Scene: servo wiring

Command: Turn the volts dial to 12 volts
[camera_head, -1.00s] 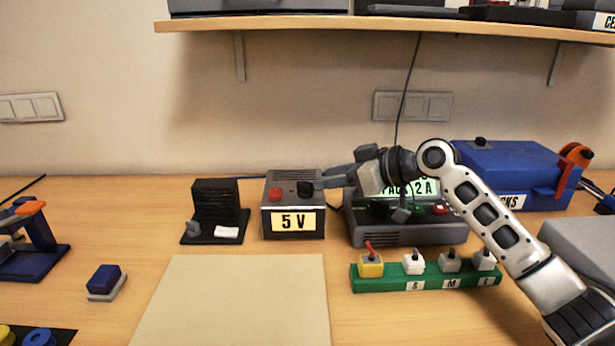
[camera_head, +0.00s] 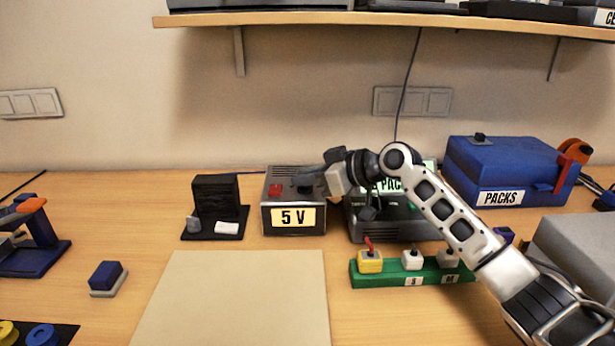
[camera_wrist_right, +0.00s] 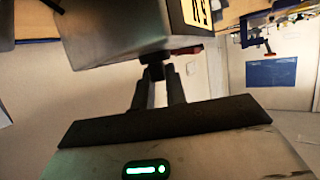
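The power supply box (camera_head: 265,218) stands on the table with a "5 V" label (camera_head: 293,217) on its front. A red button (camera_head: 275,190) and a black dial (camera_head: 304,189) are on its top. My right gripper (camera_head: 312,181) reaches in from the right, its fingertips at the dial. In the right wrist view the box (camera_wrist_right: 120,25) is upside down, and the fingertips (camera_wrist_right: 157,82) are at the dark dial (camera_wrist_right: 155,72); whether they press on it is unclear. My left gripper is out of view.
A grey "PACK" unit (camera_head: 400,228) stands right of the box, below my forearm. A green strip (camera_head: 385,279) with several switches is in front of it. A black stand (camera_head: 216,200) is to the left. A beige mat (camera_head: 235,300) lies clear in front.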

